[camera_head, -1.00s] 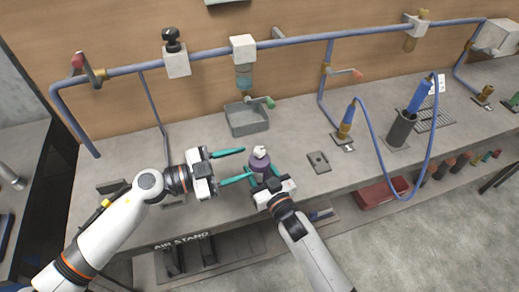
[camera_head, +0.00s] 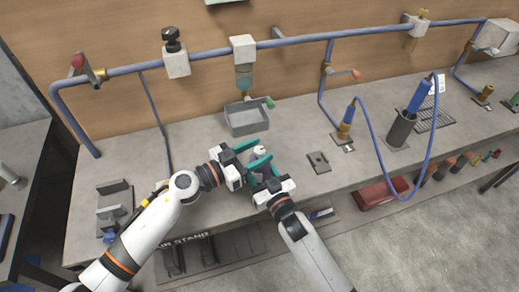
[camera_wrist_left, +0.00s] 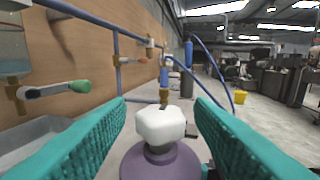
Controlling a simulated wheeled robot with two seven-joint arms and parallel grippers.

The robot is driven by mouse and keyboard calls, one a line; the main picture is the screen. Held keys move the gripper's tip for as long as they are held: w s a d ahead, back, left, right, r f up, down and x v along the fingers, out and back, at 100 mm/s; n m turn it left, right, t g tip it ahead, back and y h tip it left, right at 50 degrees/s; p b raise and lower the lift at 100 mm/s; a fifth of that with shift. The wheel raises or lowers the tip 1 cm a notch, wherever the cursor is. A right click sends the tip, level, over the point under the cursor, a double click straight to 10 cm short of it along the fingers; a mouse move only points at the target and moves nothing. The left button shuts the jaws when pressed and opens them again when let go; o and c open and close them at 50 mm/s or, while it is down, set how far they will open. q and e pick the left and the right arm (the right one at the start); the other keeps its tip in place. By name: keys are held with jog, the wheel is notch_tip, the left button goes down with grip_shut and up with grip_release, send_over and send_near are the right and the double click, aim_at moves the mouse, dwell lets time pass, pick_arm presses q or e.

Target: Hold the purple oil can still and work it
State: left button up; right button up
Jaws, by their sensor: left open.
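The purple oil can (camera_wrist_left: 160,167) stands on the grey bench with its white top (camera_wrist_left: 160,125) up; in the head view its white top (camera_head: 259,149) shows between teal fingers. My left gripper (camera_head: 266,148) is open, with one finger on each side of the white top. In the left wrist view the left fingers (camera_wrist_left: 160,110) show a gap on both sides of that top. My right gripper (camera_head: 265,178) comes from the front, its fingers around the can's purple body, seemingly closed on it. The left fingers partly hide the body and the right fingertips.
A grey tray (camera_head: 247,117) stands just behind the can, below a valve with a green handle (camera_wrist_left: 85,87). A small dark plate (camera_head: 318,162) lies to the right. A blue pipe (camera_head: 205,53) runs along the back. A red box (camera_head: 383,193) sits below the bench's front.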

pick_arm(q)
jog(key=shift+w+d, duration=0.3)
jog(key=shift+d, duration=0.2)
jog(key=c, duration=1)
